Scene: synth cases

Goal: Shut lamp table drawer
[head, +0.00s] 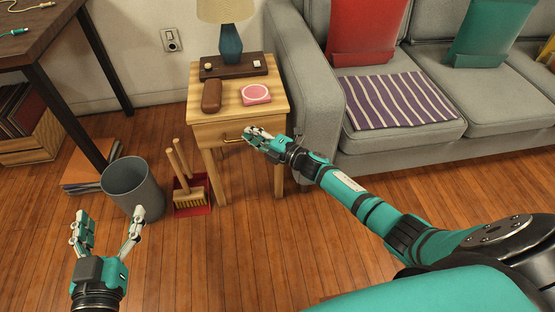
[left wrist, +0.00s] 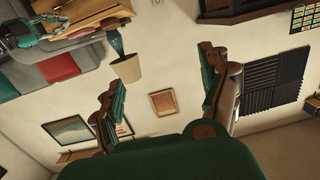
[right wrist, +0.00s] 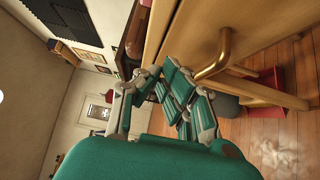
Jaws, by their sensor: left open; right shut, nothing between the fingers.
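The lamp table (head: 277,107) is light wood and stands left of the sofa. Its drawer front (head: 210,133) faces me and carries a brass handle (head: 233,140). I see no clear gap between the drawer front and the table, though my right gripper hides part of it. My right gripper (head: 250,134) is shut and empty, at the right part of the drawer front, just right of the handle. In the right wrist view its fingers (right wrist: 165,82) are close to the drawer face (right wrist: 205,35) beside the handle (right wrist: 218,58); contact is unclear. My left gripper (head: 110,214) is open and empty, low at the left.
On the tabletop are a lamp (head: 231,42), a dark tray (head: 222,70), a brown case (head: 211,95) and a pink item (head: 256,94). A grey bin (head: 125,180) and a red dustpan with brush (head: 190,197) stand at the left. The sofa (head: 300,110) is close on the right.

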